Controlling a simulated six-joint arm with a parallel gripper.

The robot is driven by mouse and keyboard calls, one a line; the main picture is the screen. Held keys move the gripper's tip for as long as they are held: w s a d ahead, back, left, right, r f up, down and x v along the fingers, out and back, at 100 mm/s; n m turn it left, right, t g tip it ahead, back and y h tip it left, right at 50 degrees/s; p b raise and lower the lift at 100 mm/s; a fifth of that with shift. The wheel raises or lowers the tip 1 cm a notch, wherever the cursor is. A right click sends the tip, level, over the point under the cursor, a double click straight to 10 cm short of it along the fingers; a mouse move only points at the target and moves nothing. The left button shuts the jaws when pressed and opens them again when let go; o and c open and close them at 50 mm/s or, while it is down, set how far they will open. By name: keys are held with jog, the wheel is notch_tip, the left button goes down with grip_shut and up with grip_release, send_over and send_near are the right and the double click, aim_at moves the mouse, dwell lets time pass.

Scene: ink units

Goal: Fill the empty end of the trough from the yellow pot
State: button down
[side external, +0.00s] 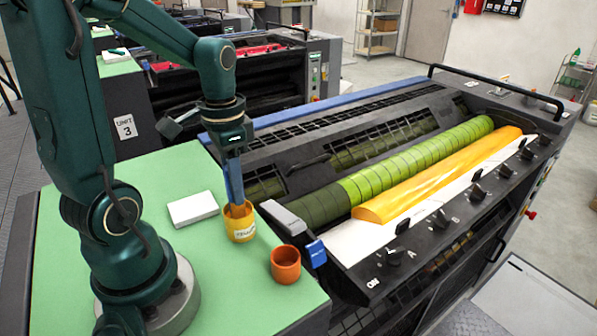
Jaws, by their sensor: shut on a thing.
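The yellow pot (241,232) with a white label stands upright on the green bench top. My gripper (233,150) is above it, shut on a long blue tool (234,182) that points down. The tool's lower end is inside the pot's mouth; its tip is hidden. The trough (345,240) runs along the press at the right. A thick bank of yellow ink (440,180) lies along its far and middle length. Its near-left end is bare and white.
An orange-brown pot (286,264) stands right of the yellow pot. A grey block (284,218) and a blue piece (316,253) sit at the trough's near end. A white pad (193,209) lies to the left. Keys (440,219) line the trough's front.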

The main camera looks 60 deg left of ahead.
dwell(0.3)
jog(key=shift+r, duration=3.9)
